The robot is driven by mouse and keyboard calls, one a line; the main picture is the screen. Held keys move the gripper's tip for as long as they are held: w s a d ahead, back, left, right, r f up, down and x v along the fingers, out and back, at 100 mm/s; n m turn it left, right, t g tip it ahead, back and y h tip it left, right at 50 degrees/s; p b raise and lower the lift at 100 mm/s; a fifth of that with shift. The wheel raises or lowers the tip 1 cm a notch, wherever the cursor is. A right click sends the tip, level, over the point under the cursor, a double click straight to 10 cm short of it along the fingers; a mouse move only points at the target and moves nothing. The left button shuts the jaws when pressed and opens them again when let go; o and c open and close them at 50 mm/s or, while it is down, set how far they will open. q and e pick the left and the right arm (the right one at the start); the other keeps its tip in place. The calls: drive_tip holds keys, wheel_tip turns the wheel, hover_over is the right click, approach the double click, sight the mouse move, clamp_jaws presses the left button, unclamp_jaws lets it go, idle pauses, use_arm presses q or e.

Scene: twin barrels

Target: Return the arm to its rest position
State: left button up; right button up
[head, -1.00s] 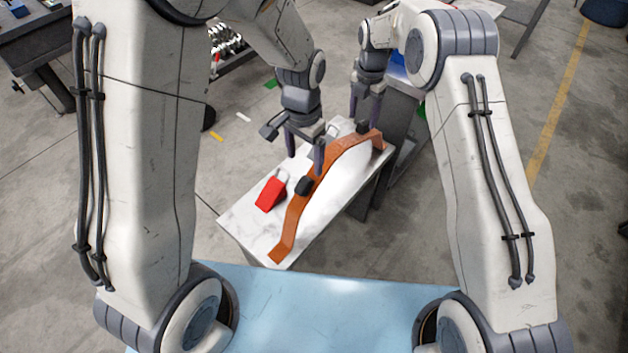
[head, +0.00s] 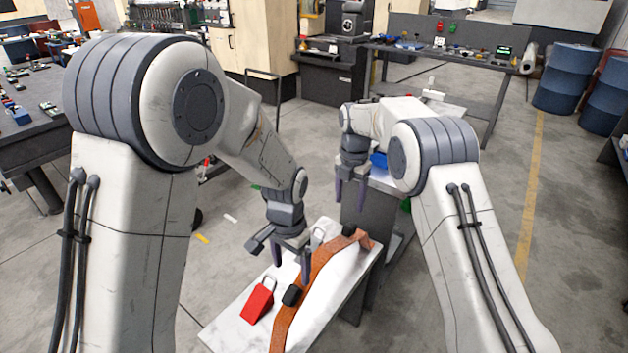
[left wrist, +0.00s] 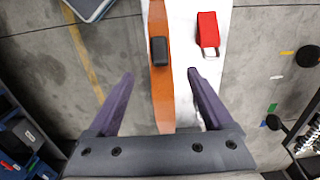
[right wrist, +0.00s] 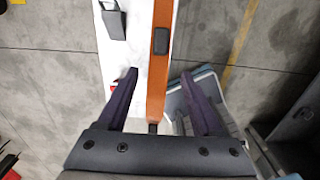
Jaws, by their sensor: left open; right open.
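My left gripper (head: 291,264) is open and empty. It hangs over the white table, above an orange curved bar (head: 300,307) with black blocks on it. In the left wrist view the bar (left wrist: 160,103) passes between the spread, empty fingers (left wrist: 160,75). My right gripper (head: 349,197) is open and empty, held above the far end of the bar. In the right wrist view the bar (right wrist: 158,88) also runs between its spread fingers (right wrist: 159,73). I cannot tell the exact height of either gripper above the bar.
A red padlock (head: 258,303) lies on the white table (head: 240,315) beside the bar. A grey padlock (right wrist: 115,24) lies near the far end. Workbenches stand at left (head: 45,125) and back (head: 480,75).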

use_arm(q)
drive_tip(key=s+a+r+n+t, duration=0.35)
drive_tip(key=s+a+n, duration=0.35)
drive_tip(key=a, duration=0.4)
use_arm(e)
drive_tip(key=s+d+m+t, duration=0.1)
drive_tip(key=s+d+m, duration=0.3)
drive_tip(key=s+m, duration=0.55)
drive_tip(key=s+d+r+m+t, duration=0.1)
drive_tip(key=s+d+m, duration=0.3)
drive_tip(key=s+m, duration=0.55)
drive_tip(key=s+d+m+t, duration=0.1)
drive_tip(key=s+d+m, duration=0.4)
drive_tip(key=s+m, duration=0.4)
use_arm(q)
drive_tip(key=s+d+r+m+g+h, duration=0.1)
drive_tip(key=s+d+r+m+g, duration=0.2)
drive_tip(key=s+d, duration=1)
wheel_tip(320, 180, up, 4)
drive_tip(key=s+m, duration=0.1)
drive_tip(key=m, duration=0.3)
drive_tip(key=shift+d+f, duration=0.2)
drive_tip(key=shift+d, duration=0.05)
use_arm(e)
drive_tip(key=s+a+r+n+g+y, duration=0.1)
drive_tip(key=s+a+r+n+g, duration=0.2)
drive_tip(key=s+a, duration=1)
wheel_tip(320, 180, up, 3)
drive_tip(key=a+n, duration=0.1)
drive_tip(key=n, duration=0.2)
